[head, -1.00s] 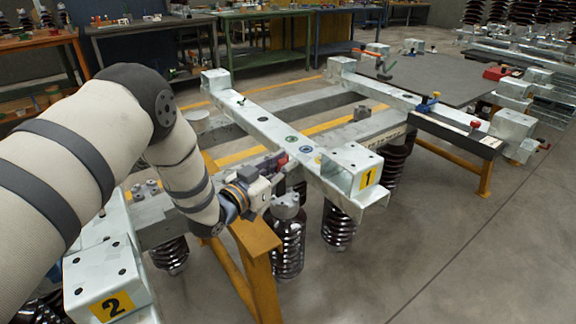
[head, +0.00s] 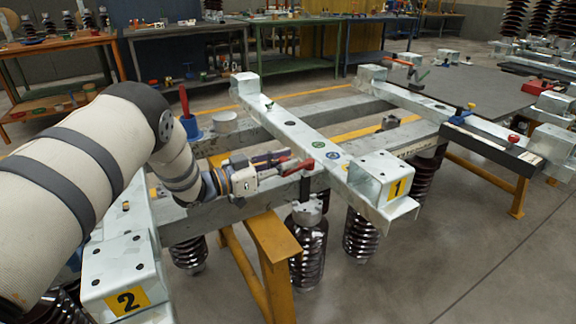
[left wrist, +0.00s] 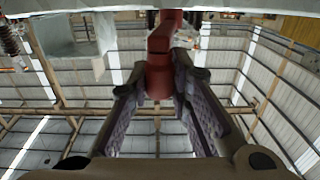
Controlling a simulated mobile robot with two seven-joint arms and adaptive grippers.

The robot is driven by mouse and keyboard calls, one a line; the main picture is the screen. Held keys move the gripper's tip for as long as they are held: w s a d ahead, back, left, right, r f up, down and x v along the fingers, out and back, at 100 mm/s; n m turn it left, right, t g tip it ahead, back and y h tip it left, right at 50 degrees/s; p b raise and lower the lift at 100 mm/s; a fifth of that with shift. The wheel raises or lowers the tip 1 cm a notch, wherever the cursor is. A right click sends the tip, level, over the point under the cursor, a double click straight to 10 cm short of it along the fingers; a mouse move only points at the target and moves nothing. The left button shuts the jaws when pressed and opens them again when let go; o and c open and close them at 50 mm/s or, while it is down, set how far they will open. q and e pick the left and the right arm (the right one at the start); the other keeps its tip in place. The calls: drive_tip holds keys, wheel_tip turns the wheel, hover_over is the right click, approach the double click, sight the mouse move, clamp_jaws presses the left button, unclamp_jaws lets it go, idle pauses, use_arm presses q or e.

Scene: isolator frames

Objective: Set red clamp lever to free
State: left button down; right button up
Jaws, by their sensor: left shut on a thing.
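The red clamp lever (head: 298,166) is beside the pale beam with the yellow 1 label, on the beam's left side. My left gripper (head: 284,162) comes in from the left and its fingers are shut on the lever. In the left wrist view the red lever (left wrist: 160,62) runs down from the top between the two patterned finger pads (left wrist: 158,88). The gripper hides part of the lever, and its pivot is hard to make out. My right gripper is not in view.
The beam labelled 1 (head: 320,145) runs close past the gripper. A plate labelled 2 (head: 125,278) lies below my arm. A blue stand (head: 192,126) with a red handle is behind the arm. Dark ribbed insulators (head: 309,252) and a yellow trestle (head: 272,240) stand below.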

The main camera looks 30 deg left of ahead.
use_arm(q)
drive_tip(key=shift+w+a, duration=0.15)
drive_tip(key=shift+a, duration=0.15)
idle(0.4)
drive_tip(key=c, duration=1.8)
unclamp_jaws()
drive_tip(key=shift+o, duration=0.2)
drive_tip(key=v, duration=1.2)
